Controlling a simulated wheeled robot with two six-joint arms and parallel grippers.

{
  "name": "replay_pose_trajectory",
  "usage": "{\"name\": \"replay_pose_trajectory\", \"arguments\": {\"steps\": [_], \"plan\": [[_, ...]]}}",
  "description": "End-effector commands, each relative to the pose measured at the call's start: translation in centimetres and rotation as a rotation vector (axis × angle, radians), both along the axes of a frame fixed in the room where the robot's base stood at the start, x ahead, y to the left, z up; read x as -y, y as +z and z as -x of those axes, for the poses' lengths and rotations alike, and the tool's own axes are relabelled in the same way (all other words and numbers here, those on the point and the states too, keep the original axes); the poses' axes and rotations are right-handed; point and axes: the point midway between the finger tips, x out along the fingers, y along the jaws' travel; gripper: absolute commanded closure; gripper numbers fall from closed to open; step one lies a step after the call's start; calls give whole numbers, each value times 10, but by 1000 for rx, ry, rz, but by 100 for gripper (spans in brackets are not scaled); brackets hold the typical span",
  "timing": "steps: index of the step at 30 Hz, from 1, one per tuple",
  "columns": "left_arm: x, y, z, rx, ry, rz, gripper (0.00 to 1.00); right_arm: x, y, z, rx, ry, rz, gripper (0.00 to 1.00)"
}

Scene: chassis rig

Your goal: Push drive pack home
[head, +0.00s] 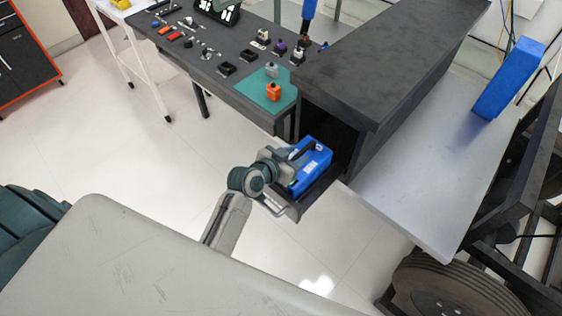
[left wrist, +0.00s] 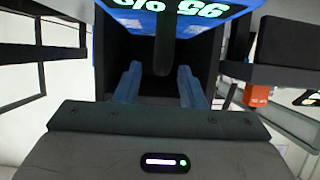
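The blue drive pack (head: 318,160) has a black handle on top and sits on a dark pull-out tray (head: 322,190) at the mouth of a dark housing (head: 385,65). In the left wrist view its blue face with white lettering (left wrist: 190,22) fills the top, and the dark handle (left wrist: 165,50) hangs down the middle. My left gripper (head: 290,157) is at the pack's near left side. In the left wrist view its two blue-grey fingers (left wrist: 159,82) stand apart, with the handle between or just beyond them; I cannot tell if they touch it. My right gripper is not in view.
A dark bench (head: 225,55) with small parts stands behind, with a green mat (head: 262,92) holding an orange block (head: 273,91). A grey shelf (head: 410,190) lies right of the housing, near a blue panel (head: 508,78) and a wheel (head: 450,290).

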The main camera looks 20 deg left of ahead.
Motion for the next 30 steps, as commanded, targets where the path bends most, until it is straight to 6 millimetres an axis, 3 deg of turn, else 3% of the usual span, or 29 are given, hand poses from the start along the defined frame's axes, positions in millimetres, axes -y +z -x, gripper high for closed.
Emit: {"name": "replay_pose_trajectory", "arguments": {"steps": [6,12,18,30], "plan": [[-16,16,44,0,-1,-3,64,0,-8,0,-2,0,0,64],[-26,31,73,1,-1,-2,64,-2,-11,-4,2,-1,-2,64],[-30,37,85,0,-1,0,64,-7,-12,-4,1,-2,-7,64],[-31,38,85,0,-1,2,64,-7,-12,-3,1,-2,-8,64]]}}
